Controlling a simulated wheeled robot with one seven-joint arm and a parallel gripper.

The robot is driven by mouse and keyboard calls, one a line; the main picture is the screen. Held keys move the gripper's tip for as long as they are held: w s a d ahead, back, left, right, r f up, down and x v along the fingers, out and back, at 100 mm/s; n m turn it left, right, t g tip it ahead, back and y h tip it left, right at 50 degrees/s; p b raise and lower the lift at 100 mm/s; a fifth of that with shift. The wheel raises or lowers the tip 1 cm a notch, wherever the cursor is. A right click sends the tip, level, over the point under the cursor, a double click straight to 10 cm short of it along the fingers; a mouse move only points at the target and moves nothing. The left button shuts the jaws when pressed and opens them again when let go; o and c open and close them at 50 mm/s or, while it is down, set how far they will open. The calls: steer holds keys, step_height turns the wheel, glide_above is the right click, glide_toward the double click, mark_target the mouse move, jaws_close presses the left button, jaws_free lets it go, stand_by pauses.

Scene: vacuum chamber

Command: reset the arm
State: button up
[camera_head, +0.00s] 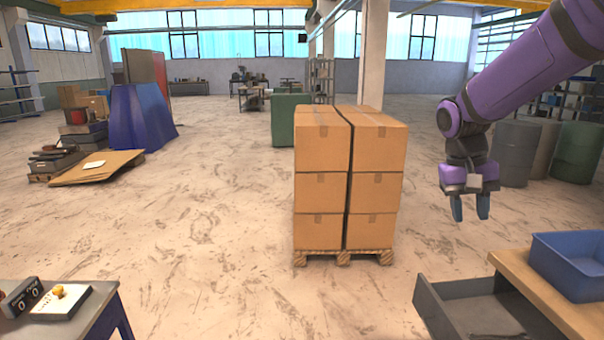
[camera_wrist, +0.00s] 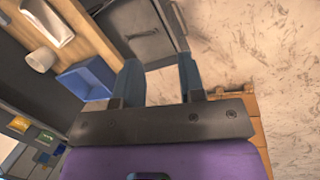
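My gripper (camera_head: 470,207) hangs at the end of my purple arm at the right of the head view, fingers pointing down. Its two blue-grey fingers stand apart with a gap and nothing between them. In the wrist view my gripper (camera_wrist: 160,80) shows the same two fingers apart, with bare floor between and beyond them. It touches nothing that I can see.
An open grey drawer (camera_head: 453,308) juts from a wooden-topped bench at lower right, with a blue bin (camera_head: 570,262) on top. Stacked cartons (camera_head: 322,185) stand on a pallet (camera_head: 343,257) left of my gripper. A table (camera_head: 98,318) is at lower left. Open floor lies between.

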steer(key=s+a+r+n+t+y, duration=0.1)
steer(key=s+r+t, duration=0.2)
steer(key=s, duration=0.7)
steer(key=s+r+n+t+y, duration=0.1)
steer(key=s+r+t, duration=0.2)
steer(key=s, duration=0.8)
steer(key=shift+s+a+r+n+t, duration=0.3)
steer(key=shift+a+r+n+t, duration=0.1)
steer(key=shift+t, duration=0.2)
